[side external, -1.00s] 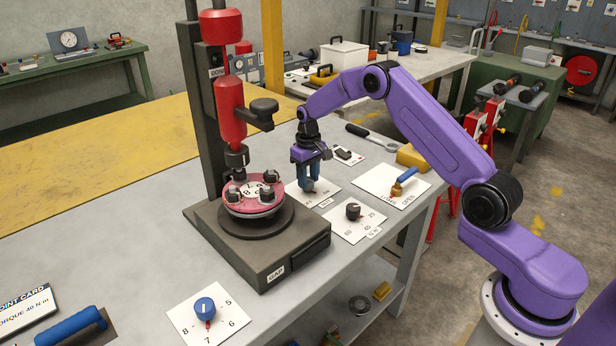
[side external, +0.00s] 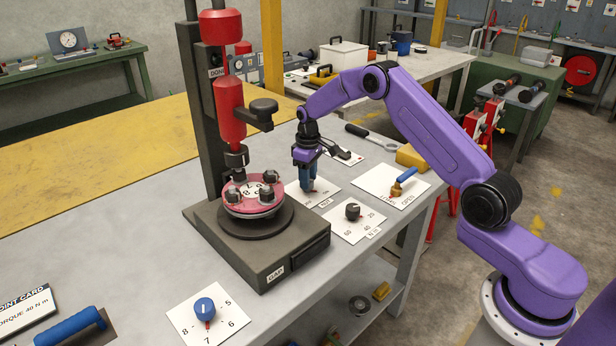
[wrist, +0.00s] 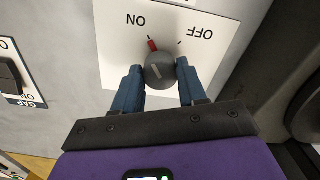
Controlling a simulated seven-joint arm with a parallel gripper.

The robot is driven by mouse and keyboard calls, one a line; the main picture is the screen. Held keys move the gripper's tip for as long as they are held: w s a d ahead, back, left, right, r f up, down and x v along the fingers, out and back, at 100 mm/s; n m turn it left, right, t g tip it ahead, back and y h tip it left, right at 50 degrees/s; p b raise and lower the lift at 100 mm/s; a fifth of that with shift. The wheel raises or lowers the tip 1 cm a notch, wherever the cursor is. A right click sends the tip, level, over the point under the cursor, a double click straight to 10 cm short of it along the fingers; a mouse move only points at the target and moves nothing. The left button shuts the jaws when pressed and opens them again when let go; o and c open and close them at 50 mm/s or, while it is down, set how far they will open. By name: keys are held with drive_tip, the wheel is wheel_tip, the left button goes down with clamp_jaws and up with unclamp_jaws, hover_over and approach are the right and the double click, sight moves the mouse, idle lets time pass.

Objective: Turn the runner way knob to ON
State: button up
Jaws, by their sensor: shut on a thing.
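The runner way knob (wrist: 160,71) is a round grey knob on a white card (wrist: 115,62) marked ON and OFF. In the wrist view its red pointer (wrist: 152,45) points to the ON side, by the tick near the ON label; a second tick lies toward OFF. My gripper (wrist: 160,74) has blue fingers on both sides of the knob and is shut on it. In the side external view my gripper (side external: 308,186) is low over the card (side external: 325,197), and its fingers hide most of the knob.
The press with the red flanged spool (side external: 254,194) stands close left of my gripper. A black knob (side external: 352,211) on a torque card is in front, and a blue-handled valve (side external: 403,183) is to the right.

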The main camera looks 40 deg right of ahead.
drive_tip(key=o, duration=1.1)
drive_tip(key=shift+c, duration=0.2)
wheel_tip(320, 180, up, 18)
drive_tip(key=shift+f, duration=0.25)
drive_tip(key=shift+a, duration=0.1)
drive_tip(key=s+a+r+n, duration=0.2)
drive_tip(key=s+a+n, duration=0.2)
drive_tip(key=s+a, duration=1.2)
drive_tip(key=s+d+f+n, duration=0.1)
drive_tip(key=s+d+n, duration=0.1)
drive_tip(key=s, duration=1.2)
drive_tip(key=s+d+f+n, duration=0.1)
drive_tip(key=s+f+n, duration=0.1)
drive_tip(key=s, duration=1.3)
drive_tip(key=shift+s+d+f, duration=0.15)
drive_tip(key=shift+d, duration=0.25)
